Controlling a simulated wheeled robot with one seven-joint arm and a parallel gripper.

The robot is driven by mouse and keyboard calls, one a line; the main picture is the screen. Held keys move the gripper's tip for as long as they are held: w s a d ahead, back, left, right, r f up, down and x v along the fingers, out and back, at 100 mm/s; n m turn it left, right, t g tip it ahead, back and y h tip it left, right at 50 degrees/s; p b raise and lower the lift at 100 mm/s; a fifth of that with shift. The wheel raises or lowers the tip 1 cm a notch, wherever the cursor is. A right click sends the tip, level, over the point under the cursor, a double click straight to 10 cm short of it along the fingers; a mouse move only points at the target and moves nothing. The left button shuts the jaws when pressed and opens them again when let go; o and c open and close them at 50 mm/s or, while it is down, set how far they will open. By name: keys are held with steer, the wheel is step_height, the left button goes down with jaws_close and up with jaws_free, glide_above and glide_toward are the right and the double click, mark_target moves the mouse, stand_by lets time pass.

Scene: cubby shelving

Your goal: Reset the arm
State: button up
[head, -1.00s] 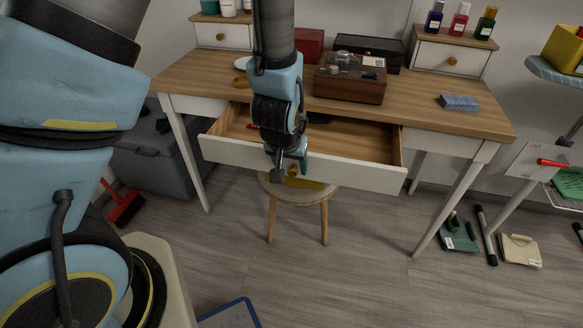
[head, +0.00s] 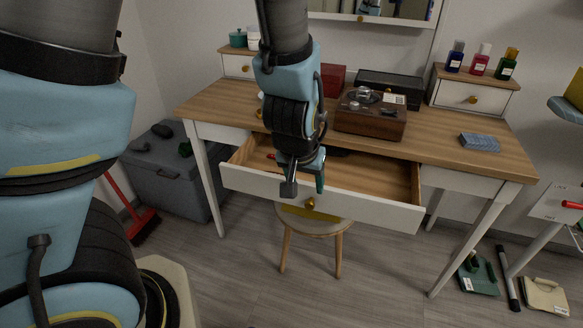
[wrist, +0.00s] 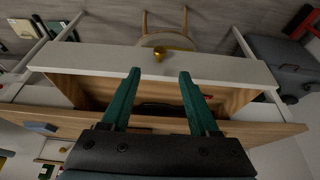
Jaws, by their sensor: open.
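My gripper (head: 305,184) hangs from my blue arm in front of the desk, over the open drawer's front. In the wrist view my gripper (wrist: 158,92) shows two green fingers spread apart with nothing between them. The open drawer (head: 270,186) sticks out from the white-legged desk (head: 440,140), with a round brass knob (wrist: 160,54) on its front. Inside the drawer a dark item and a small red item show partly in the head view; my arm hides part of the drawer.
A round stool (head: 318,224) stands under the drawer. A brown wooden box (head: 370,118) and a blue-grey patterned box (head: 480,142) sit on the desktop. A grey chest (head: 175,180) and red broom (head: 142,228) are at left. Floor items lie at right.

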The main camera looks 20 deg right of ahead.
steer(key=w+a+r+n+y+p, duration=0.1)
steer(key=w+a+r+n+p, duration=0.1)
steer(key=w+a+r, duration=0.35)
steer(key=w+a+r+n+y+p, duration=0.1)
steer(key=w+a+r+n, duration=0.15)
steer(key=a, duration=0.65)
steer(key=w+a+r+n+g+y+p, duration=0.1)
steer(key=a+r, duration=0.4)
steer(key=a, duration=1)
steer(key=shift+w+n+g+p, duration=0.15)
steer(key=shift+n+g+p, duration=0.35)
steer(key=shift+n, duration=0.45)
